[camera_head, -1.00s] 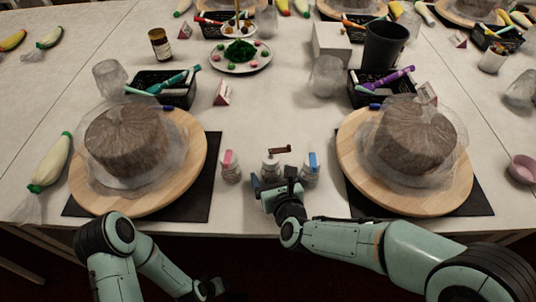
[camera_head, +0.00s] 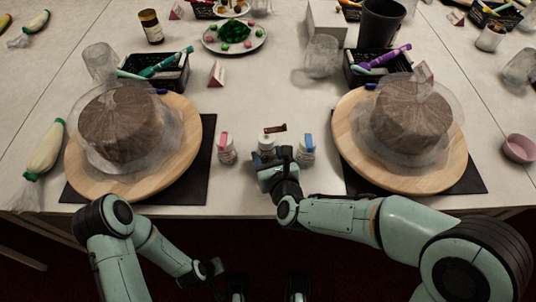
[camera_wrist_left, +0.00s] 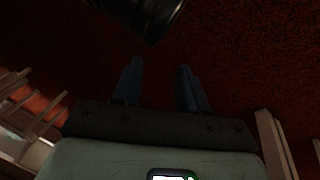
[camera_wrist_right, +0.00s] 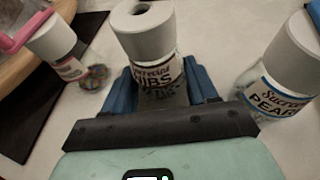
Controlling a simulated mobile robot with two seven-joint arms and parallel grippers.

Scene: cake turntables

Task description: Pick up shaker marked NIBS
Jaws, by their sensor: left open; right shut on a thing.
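The shaker marked NIBS (camera_wrist_right: 148,35) has a white top with a dark opening and dark lettering on its label. In the right wrist view it stands between the blue fingers of my right gripper (camera_wrist_right: 170,88), which is shut on it. In the head view the NIBS shaker (camera_head: 267,144) shows a brown piece at its top, and my right gripper (camera_head: 268,168) hides its lower part. I cannot tell whether its base touches the table. My left gripper (camera_wrist_left: 158,72) is open and empty, pointing at the dark red floor below the table's front edge.
A pink-marked shaker (camera_head: 227,152) stands left of the NIBS shaker. A blue-marked one (camera_head: 306,152), labelled PEAR in the visible letters (camera_wrist_right: 283,75), stands close on the right. Wooden turntables (camera_head: 188,150) (camera_head: 345,130) with covered brown cakes flank them.

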